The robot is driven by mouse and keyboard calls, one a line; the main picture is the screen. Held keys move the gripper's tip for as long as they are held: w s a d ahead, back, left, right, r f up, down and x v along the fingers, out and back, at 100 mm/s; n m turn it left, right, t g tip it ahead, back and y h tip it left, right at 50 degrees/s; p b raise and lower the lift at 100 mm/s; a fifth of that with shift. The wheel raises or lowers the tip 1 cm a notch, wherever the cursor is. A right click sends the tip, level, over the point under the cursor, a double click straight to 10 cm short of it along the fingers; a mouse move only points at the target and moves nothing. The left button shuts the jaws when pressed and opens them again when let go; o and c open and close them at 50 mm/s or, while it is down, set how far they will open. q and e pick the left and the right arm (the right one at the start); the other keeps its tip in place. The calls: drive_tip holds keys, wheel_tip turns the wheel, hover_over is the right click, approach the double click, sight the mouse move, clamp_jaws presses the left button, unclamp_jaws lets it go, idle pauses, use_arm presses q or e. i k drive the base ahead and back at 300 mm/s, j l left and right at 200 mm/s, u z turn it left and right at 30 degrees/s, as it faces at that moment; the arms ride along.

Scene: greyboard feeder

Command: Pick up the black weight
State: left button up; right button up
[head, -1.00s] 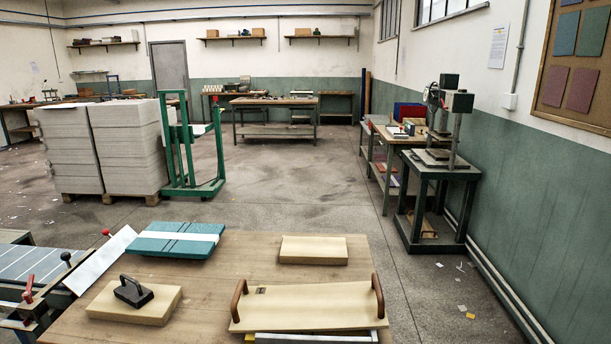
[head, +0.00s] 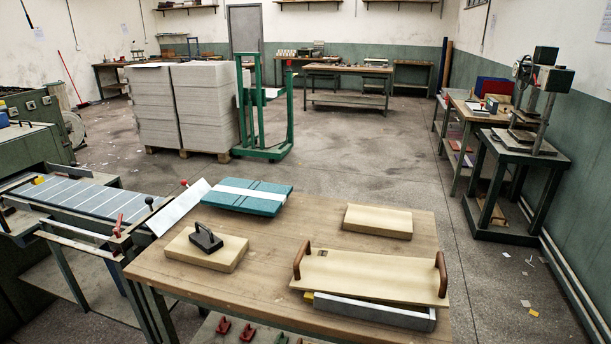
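The black weight (head: 206,238) has a raised handle. It sits upright on a pale wooden block (head: 222,256) at the left part of the wooden table (head: 285,233). Neither of my grippers shows in the head view.
A teal stack with a white band (head: 247,196) lies behind the weight. A second pale block (head: 377,221) and a board with two brown handles (head: 370,275) are to the right. A feeder with red and black knobs (head: 75,205) adjoins the table's left side. Open floor lies beyond.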

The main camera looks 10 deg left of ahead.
sight(204, 238)
drive_tip(key=j+z, duration=0.95)
